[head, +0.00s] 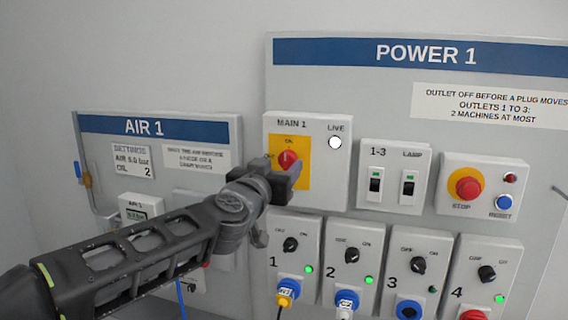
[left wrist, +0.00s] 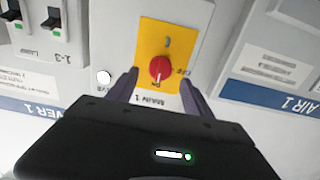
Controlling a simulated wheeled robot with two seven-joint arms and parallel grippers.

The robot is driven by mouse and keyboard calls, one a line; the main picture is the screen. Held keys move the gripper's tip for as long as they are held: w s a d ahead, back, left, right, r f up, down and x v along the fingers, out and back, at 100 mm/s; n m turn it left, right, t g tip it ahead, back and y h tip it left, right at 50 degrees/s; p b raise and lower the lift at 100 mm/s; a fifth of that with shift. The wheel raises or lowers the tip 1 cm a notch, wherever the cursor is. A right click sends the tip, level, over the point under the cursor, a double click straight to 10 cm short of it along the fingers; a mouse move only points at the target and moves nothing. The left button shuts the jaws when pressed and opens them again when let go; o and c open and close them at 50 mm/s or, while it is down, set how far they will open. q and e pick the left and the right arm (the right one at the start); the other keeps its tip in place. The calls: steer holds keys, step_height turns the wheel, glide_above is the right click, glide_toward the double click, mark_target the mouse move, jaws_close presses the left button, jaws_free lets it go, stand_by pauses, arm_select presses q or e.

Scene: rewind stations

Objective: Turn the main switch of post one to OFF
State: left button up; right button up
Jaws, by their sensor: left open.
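The main switch of post one is a red rotary knob (head: 288,159) on a yellow plate (head: 305,171) in the box labelled MAIN 1 (head: 331,180). Its white mark points up to ON; OFF is printed on its left. My left gripper (head: 284,177) is at the knob's lower side in the head view and hides part of the plate. In the left wrist view, which is upside down, the open fingers (left wrist: 159,73) stand on either side of the red knob (left wrist: 160,66). I cannot tell whether they touch it. The right gripper is not in view.
The LIVE lamp (head: 335,142) beside the switch is white. To the right are the 1-3 and LAMP switches (head: 392,184) and the STOP button (head: 467,187). Several outlet boxes with knobs and plugs sit below. The AIR 1 panel (head: 160,126) is at the left.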

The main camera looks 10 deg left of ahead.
mark_target(285, 160)
arm_select(q)
steer(key=shift+w+d, duration=0.15)
steer(key=shift+w, duration=1.8)
jaws_close()
